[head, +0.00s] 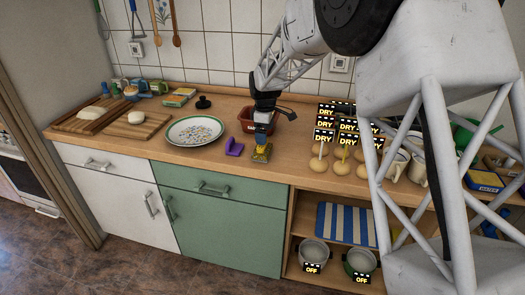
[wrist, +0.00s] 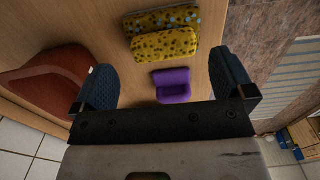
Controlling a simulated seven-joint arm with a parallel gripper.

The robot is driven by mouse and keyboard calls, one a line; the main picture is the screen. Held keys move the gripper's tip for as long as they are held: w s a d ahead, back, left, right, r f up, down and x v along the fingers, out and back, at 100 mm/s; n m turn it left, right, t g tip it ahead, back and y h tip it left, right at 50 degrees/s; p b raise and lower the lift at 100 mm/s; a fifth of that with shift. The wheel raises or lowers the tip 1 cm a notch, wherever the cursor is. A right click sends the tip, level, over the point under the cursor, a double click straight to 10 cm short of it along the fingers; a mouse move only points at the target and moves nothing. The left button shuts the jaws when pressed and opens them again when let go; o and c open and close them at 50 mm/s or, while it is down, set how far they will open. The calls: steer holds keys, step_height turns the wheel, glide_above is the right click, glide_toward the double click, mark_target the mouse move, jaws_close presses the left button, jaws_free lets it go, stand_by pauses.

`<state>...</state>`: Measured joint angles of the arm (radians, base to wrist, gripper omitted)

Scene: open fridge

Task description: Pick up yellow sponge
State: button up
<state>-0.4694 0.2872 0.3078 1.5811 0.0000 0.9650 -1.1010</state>
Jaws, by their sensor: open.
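The yellow sponge (head: 261,153) lies on the wooden counter near its front edge in the head view. In the wrist view, a yellow, dark-speckled shape (wrist: 165,43) lies at the top with a similar strip along its upper side; I cannot tell whether this is one piece or two. My gripper (head: 263,130) points down just above and behind the sponge. In the wrist view, my gripper (wrist: 164,80) has its two blue fingers wide apart, with nothing held. The sponge appears beyond the fingertips, apart from them.
A purple block (head: 234,147) lies left of the sponge; it also shows in the wrist view (wrist: 172,85). A reddish-brown pot (head: 246,121) stands behind my gripper. A patterned plate (head: 194,131) is to the left. Several round brown items (head: 340,168) with DRY labels stand to the right.

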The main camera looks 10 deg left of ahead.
steer(key=shift+s+f, duration=0.15)
steer(key=shift+f, duration=2.35)
steer(key=c, duration=0.8)
steer(key=shift+c, duration=0.2)
steer(key=shift+r, duration=0.15)
steer(key=shift+r, duration=1.5)
steer(key=shift+s+d+r, duration=0.1)
steer(key=shift+s+r, duration=0.1)
steer(key=shift+s, duration=0.05)
steer(key=s+d, duration=0.3)
steer(key=s, duration=0.4)
steer(key=s+d+r, duration=0.1)
steer(key=s+d, duration=0.3)
steer(key=s, duration=0.2)
steer(key=shift+s+r, duration=0.15)
steer(key=shift+s, duration=0.25)
